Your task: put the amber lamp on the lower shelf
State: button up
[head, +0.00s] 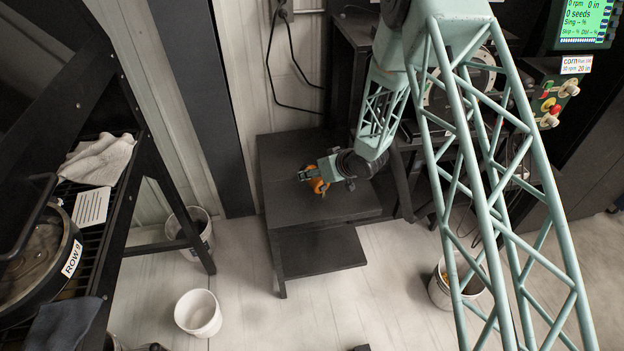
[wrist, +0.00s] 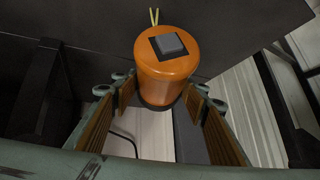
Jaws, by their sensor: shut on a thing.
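The amber lamp (wrist: 168,72) is an orange cylinder with a dark base, a grey square on its top and two thin yellow prongs. My gripper (wrist: 160,98) is shut on it, with one ribbed finger on each side. In the head view my gripper (head: 317,175) and the lamp (head: 318,186) are over the upper top of a black stand (head: 285,205), partly covered by my wrist. I cannot tell whether the lamp touches that top. The lower shelf (head: 322,252) of the stand juts out below and in front, and its visible part is bare.
A white bucket (head: 198,313) stands on the floor at front left, another bucket (head: 190,233) behind it. A third bucket (head: 455,280) is to the right. A black rack (head: 125,165) with a cloth (head: 97,157) and a round pan is at left. A control console (head: 550,100) is at right.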

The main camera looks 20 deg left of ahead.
jog(key=shift+f+b, duration=0.4)
jog(key=shift+f, duration=1.15)
jog(key=shift+f, duration=0.15)
jog(key=o, duration=1)
jog(key=p+v, duration=0.2)
jog(key=v, duration=1.1)
jog(key=shift+d+r+p, duration=0.25)
jog(key=shift+r+p, duration=0.05)
jog(key=shift+r, duration=0.05)
